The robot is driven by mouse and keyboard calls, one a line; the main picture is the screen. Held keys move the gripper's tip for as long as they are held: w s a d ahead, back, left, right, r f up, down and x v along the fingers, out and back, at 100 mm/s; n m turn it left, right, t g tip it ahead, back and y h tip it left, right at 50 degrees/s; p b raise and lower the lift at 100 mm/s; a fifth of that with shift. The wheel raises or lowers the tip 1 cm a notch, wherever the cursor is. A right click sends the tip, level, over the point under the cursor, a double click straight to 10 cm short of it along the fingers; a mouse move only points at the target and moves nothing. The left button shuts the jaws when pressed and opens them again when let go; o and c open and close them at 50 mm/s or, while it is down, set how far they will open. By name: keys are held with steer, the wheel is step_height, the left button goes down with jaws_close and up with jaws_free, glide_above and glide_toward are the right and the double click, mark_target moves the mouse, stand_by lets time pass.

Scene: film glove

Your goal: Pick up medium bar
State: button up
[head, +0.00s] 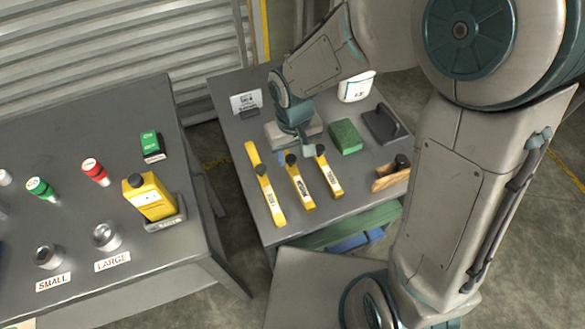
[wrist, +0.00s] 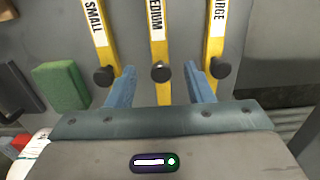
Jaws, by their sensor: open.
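The medium bar (head: 301,187) is yellow with a black knob and a white label. It lies between two like bars on the grey side table. In the wrist view the medium bar (wrist: 161,45) runs between my two fingers, with its knob near their tips. My gripper (wrist: 159,72) is open and empty, over the far end of the bars. In the head view my gripper (head: 295,153) partly hides that end. The large bar (head: 265,190) lies to the left and the small bar (head: 329,178) to the right. I cannot tell the fingers' height above the bar.
A green block (head: 345,137), a dark holder (head: 384,125), a white tub (head: 356,88) and a wooden-handled tool (head: 391,176) stand right of the bars. A small sign (head: 245,102) stands at the back left. The neighbouring bars' knobs are close to my fingers.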

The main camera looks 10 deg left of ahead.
mark_target(293, 170)
steer(key=shift+f, duration=3.3)
steer(key=shift+c, duration=0.4)
jaws_close()
